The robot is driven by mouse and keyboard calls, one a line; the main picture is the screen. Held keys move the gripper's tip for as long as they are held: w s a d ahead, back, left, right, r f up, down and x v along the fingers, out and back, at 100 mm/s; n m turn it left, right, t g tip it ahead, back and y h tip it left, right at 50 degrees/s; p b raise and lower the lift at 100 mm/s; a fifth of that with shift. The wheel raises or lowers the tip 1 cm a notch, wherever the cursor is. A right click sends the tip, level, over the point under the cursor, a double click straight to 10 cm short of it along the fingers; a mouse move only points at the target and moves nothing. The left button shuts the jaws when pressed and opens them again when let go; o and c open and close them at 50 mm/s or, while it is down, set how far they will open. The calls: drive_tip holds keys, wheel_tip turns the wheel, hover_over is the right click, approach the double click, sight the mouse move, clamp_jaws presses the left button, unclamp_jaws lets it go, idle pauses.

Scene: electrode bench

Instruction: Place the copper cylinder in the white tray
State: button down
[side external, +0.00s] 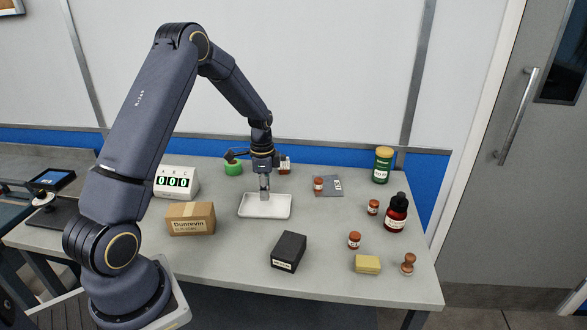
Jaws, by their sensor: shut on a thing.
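The white tray (281,213) is a shallow rectangle near the middle of the bench. I see no plain copper cylinder lying loose on the bench. Whether the held thing touches the tray floor, I cannot tell.
A cardboard box (190,219) and a counter display (176,182) stand left of the tray. A black box (289,251) is in front. A green thing (233,169) and a jar (285,166) are close behind. Small brown jars, a red bottle (396,213) and a sponge (367,264) are on the right.

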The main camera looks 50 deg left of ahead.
drive_tip(key=shift+w+f, duration=0.1)
drive_tip(key=shift+f, duration=1.5)
drive_tip(key=shift+f, duration=0.15)
drive_tip(key=c, duration=0.9)
unclamp_jaws()
drive_tip(key=shift+o, duration=0.2)
